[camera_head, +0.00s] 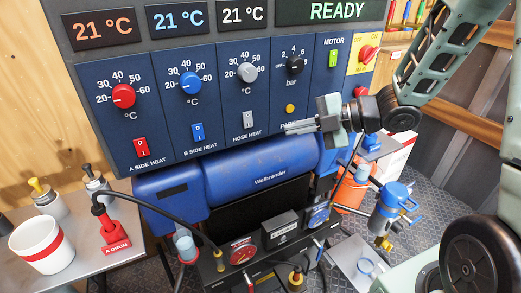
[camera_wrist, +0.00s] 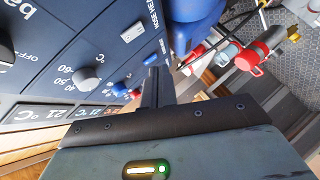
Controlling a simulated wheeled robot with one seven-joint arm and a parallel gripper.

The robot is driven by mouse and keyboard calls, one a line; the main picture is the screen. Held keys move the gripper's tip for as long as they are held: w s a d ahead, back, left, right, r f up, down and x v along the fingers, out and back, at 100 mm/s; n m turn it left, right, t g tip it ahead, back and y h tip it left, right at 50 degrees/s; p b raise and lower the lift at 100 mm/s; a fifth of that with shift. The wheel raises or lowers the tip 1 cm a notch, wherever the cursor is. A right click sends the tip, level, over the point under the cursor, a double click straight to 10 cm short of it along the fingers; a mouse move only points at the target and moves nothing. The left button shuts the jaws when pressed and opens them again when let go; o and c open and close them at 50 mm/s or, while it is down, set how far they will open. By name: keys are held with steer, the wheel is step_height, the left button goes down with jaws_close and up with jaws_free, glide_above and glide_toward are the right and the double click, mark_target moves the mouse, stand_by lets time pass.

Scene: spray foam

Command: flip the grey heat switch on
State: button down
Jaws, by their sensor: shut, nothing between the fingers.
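The grey heat switch (camera_head: 250,119) is a small rocker above the HOSE HEAT label on the blue control panel. It also shows in the wrist view (camera_wrist: 132,32), up and left of the finger tips. Its rocker position is too small to tell. My gripper (camera_head: 290,128) is shut and empty, its thin fingers pointing left just right of the switch, over the PUMP label. In the wrist view the fingers (camera_wrist: 155,86) look like one dark block, apart from the switch. The grey dial (camera_head: 247,72) sits above the switch.
The red A-side switch (camera_head: 141,147) and blue B-side switch (camera_head: 198,131) are to the left. An orange button (camera_head: 290,108) and black bar dial (camera_head: 294,65) are above my fingers. The blue Weibrander cylinder (camera_head: 262,172) bulges below the panel. The three displays read 21 °C.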

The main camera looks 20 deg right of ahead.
steer(key=d+f+n+t+y+b, duration=0.1)
steer(key=b, duration=0.2)
steer(key=s+d+f+n+t+y+b, duration=0.1)
steer(key=n+b, duration=0.1)
steer(key=b, duration=0.1)
steer(key=shift+s+d+f, duration=0.15)
steer(key=shift+s+d, duration=0.15)
steer(key=shift+d, duration=0.05)
steer(key=shift+y, duration=0.3)
steer(key=p, duration=0.1)
glide_toward(245, 127)
steer(key=a, duration=0.4)
steer(key=w, duration=0.2)
steer(key=w+p, duration=0.1)
steer(key=shift+w+a+f, duration=0.15)
steer(key=shift+a+f, duration=0.15)
steer(key=shift+a, duration=0.1)
steer(key=shift+f, duration=0.1)
